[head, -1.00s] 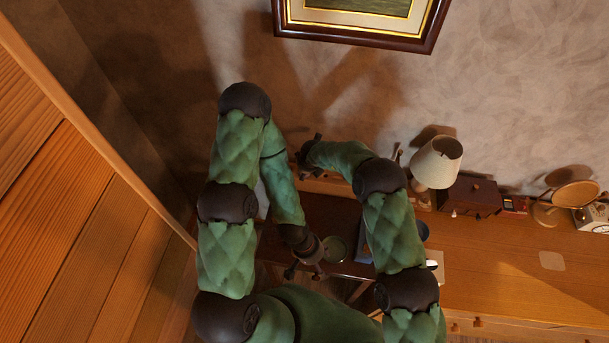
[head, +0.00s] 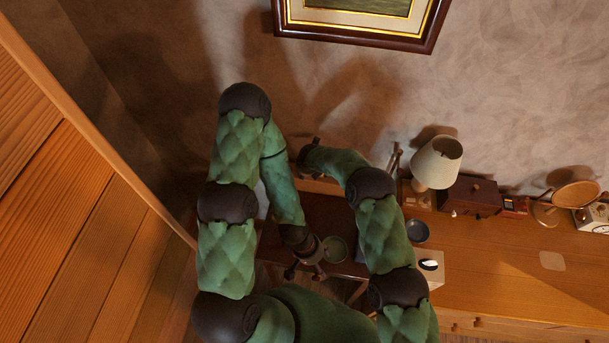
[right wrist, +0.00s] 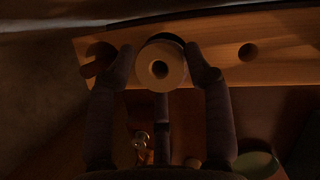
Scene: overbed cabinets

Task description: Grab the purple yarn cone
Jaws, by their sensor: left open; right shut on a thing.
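In the right wrist view my right gripper (right wrist: 163,60) is shut on a round, pale-ended thing with a dark central hole, which looks like the yarn cone (right wrist: 160,75) seen end-on. Its purple colour does not show in the dim light. One finger lies on each side of it, and a wooden strip is behind it. In the head view the right gripper is small and dark near the wall, and the cone cannot be made out there. My left gripper (head: 305,262) is open and empty, low over the dark desk area beside a green bowl.
The wooden strip (right wrist: 285,45) has a round dark hole on the right. The green bowl (head: 335,248) is close to my left gripper. A blue-grey bowl (head: 416,231), a lamp (head: 437,162) and a dark box (head: 475,196) stand to the right. The wooden top (head: 500,260) has clear room.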

